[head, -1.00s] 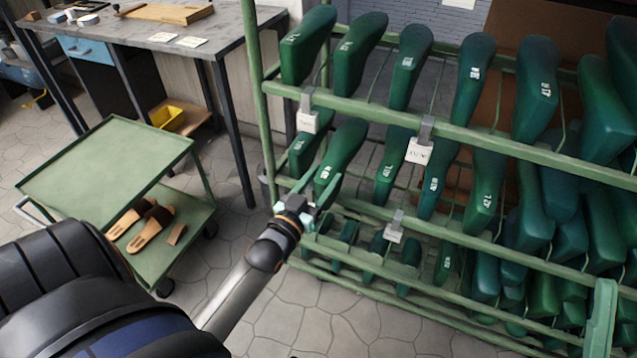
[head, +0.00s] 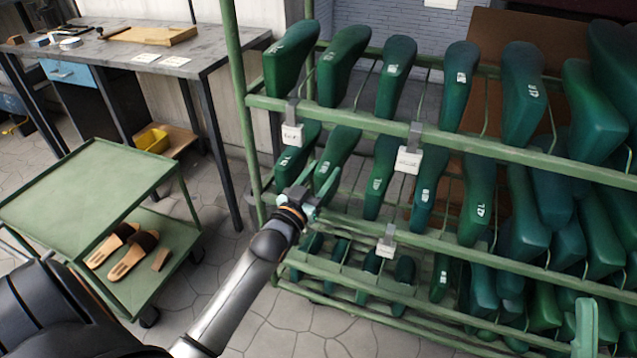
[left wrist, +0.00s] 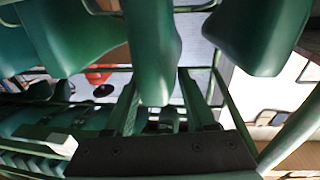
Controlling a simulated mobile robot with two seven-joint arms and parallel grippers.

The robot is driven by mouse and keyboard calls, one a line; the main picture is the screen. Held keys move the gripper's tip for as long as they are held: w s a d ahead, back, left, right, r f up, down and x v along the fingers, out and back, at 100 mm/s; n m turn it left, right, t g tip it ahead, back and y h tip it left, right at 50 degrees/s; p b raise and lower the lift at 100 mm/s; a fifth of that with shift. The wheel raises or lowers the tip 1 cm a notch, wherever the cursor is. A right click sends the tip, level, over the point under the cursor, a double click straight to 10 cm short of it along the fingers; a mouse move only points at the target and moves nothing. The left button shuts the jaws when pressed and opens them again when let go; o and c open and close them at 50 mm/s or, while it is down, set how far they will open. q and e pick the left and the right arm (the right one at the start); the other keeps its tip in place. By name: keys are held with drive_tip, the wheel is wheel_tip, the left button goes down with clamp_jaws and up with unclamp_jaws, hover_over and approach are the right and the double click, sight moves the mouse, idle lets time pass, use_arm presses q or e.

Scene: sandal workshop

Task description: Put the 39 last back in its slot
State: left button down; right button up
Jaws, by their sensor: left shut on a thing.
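My left gripper (head: 302,198) is at the left end of the rack's middle row, shut on the toe end of a dark green last (head: 338,152). That last has a small white number that I cannot read clearly. It lies between a last at the row's left end (head: 291,160) and another to its right (head: 381,178). In the left wrist view the held last (left wrist: 154,45) stands between the two fingers (left wrist: 160,105). Whether it rests on the rack's rails is hidden. My right gripper is not in view.
The green rack (head: 450,142) holds several rows of lasts, with white tags (head: 292,135) clipped on its rails. A green trolley (head: 85,195) with sandals (head: 125,250) stands left. A workbench (head: 120,55) is behind it. Neighbouring lasts leave little side room.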

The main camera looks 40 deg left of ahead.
use_arm(q)
drive_tip(key=shift+w+a+r+b, duration=0.1)
drive_tip(key=shift+w+a+b, duration=0.1)
drive_tip(key=shift+w+b, duration=0.55)
drive_tip(key=shift+w+f, duration=0.1)
drive_tip(key=shift+f, duration=0.7)
drive_tip(key=shift+f, duration=0.4)
